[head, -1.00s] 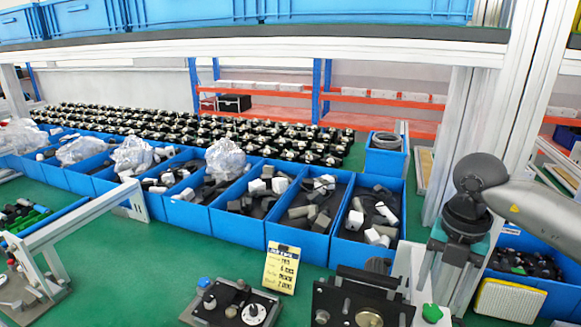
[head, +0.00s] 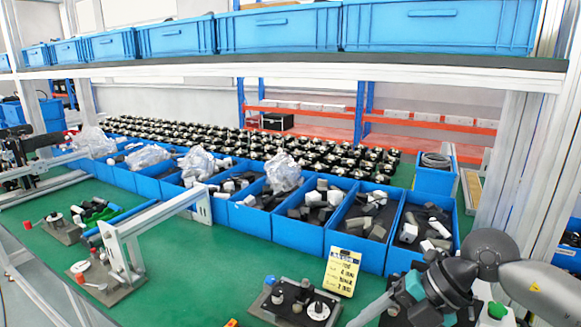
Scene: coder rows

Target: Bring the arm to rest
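My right arm comes in from the right edge in the head view, grey with a teal band at the wrist. Its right gripper (head: 372,309) points down and left, low over the green bench (head: 215,265). One pale finger shows and runs towards the bottom edge. The fingertips are not clear, so I cannot tell whether it is open or shut, and no held thing can be made out. My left gripper is not in view.
A row of blue bins (head: 296,240) with grey and white parts stands behind the arm. A yellow label card (head: 341,272) and a black fixture (head: 297,303) are left of the gripper. An aluminium frame (head: 125,235) stands further left. A shelf (head: 300,73) with blue crates crosses above.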

